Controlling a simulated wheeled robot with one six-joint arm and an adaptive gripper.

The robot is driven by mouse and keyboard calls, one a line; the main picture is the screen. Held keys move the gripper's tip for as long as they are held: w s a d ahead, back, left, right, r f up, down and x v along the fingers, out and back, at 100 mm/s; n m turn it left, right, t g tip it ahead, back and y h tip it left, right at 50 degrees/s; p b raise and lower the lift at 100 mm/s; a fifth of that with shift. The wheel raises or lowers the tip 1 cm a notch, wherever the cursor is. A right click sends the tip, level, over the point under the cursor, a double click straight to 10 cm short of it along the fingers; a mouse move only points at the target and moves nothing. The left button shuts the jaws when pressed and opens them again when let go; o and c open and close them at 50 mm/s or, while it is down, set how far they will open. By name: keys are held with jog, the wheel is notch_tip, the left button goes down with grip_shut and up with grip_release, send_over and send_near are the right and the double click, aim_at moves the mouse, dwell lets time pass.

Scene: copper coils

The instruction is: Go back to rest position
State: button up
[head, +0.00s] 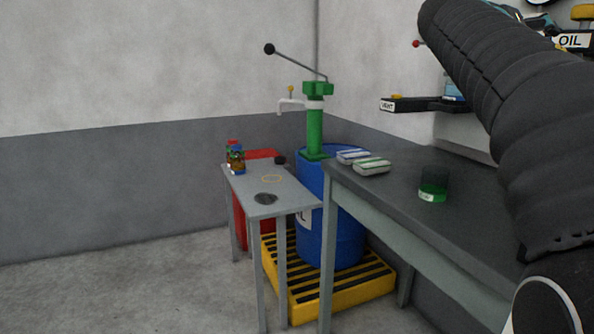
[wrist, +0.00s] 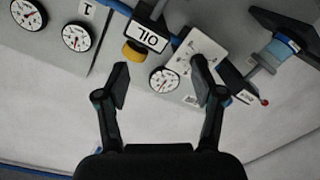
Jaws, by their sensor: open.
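My gripper (wrist: 162,87) is open in the wrist view, with nothing between its two dark fingers. It is raised and faces a wall panel with a gauge (wrist: 164,80) and a black sign reading OIL (wrist: 149,36). In the head view my dark arm crosses the right side and hides part of the wall and workbench. My fingertips are not clearly seen there, though a small part shows near the top right edge. The OIL sign also shows in the head view (head: 572,41).
A dark workbench (head: 455,222) carries a green cup (head: 433,188) and two small packs (head: 371,166). Left of it stand a small grey table (head: 240,190) and a blue drum (head: 345,235) with a green pump (head: 315,130), on a yellow pallet (head: 340,294). The floor at left is clear.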

jog(key=s+a+f+n+y, duration=0.2)
jog(key=s+a+f+y, duration=0.3)
jog(key=f, duration=1)
jog(key=s+a+f+n+g+y, duration=0.1)
jog(key=s+a+f+y, duration=0.4)
jog(key=s+a+f, duration=0.6)
jog(key=s+a+f+n+y, duration=0.3)
jog(key=s+a+f, duration=0.6)
jog(key=f, duration=1.2)
jog(key=y, duration=0.2)
jog(key=shift+s+y, duration=0.2)
jog(key=shift+y, duration=0.2)
